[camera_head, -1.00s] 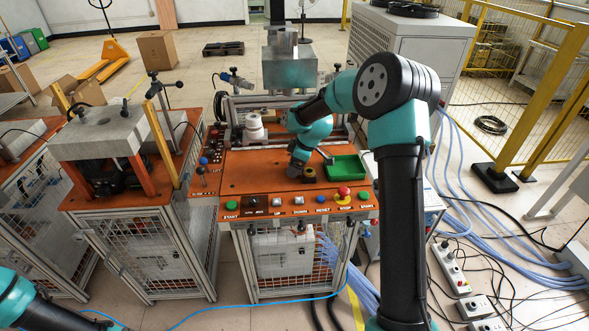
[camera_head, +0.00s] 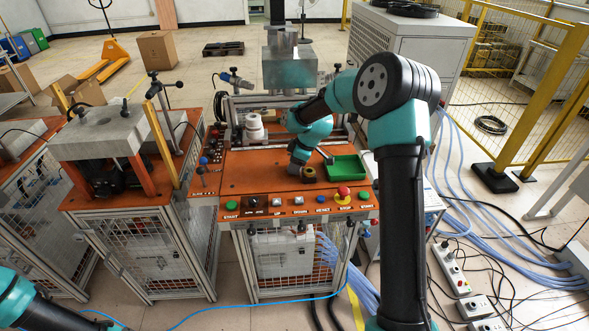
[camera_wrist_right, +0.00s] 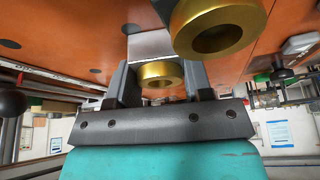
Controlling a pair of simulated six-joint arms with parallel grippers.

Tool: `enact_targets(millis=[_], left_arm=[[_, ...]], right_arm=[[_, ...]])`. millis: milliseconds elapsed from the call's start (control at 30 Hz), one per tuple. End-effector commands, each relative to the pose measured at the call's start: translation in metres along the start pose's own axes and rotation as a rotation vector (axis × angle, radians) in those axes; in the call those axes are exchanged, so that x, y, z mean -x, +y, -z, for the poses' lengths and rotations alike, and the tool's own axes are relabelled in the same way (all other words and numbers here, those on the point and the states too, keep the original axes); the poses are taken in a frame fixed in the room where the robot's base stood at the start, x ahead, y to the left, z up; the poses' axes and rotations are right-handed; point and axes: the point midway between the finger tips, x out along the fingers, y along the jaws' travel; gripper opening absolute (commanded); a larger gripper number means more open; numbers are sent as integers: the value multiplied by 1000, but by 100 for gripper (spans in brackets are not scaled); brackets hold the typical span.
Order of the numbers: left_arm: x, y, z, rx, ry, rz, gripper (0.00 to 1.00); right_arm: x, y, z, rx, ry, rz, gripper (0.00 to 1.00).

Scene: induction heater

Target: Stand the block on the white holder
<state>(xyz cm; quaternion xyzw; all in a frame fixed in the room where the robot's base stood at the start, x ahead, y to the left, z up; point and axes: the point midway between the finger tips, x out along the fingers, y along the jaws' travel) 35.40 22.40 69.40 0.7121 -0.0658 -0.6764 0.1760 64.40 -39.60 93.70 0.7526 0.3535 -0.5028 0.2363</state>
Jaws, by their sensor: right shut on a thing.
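A brass, ring-shaped block (camera_wrist_right: 160,76) with a hole through it sits between the two dark fingers of my right gripper (camera_wrist_right: 158,82), which is shut on it. In the head view the right gripper (camera_head: 293,169) is low over the orange table top, and its arm hides most of the held block. A second brass block (camera_wrist_right: 213,28) is just beside the gripper; it also shows in the head view (camera_head: 308,174). The white holder (camera_head: 254,127) stands farther back and left on the machine. My left gripper is out of view.
A green tray (camera_head: 346,168) lies right of the gripper on the orange table top (camera_head: 245,172). A row of buttons, including a red stop knob (camera_head: 343,192), lines the front edge. The table left of the gripper is clear.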

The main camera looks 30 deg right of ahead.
Motion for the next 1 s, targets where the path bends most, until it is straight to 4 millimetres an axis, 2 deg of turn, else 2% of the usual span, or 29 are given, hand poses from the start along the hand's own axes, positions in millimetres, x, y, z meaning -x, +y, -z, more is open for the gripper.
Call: enact_targets(millis=[100,467,767,1000], left_arm=[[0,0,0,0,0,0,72],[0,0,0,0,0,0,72],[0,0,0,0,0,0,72],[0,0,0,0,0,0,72]], right_arm=[[0,0,0,0,0,0,19],[4,0,2,0,1,-1,19],[32,1,13,1,1,-3,19],[37,-29,11,1,-1,2,19]])
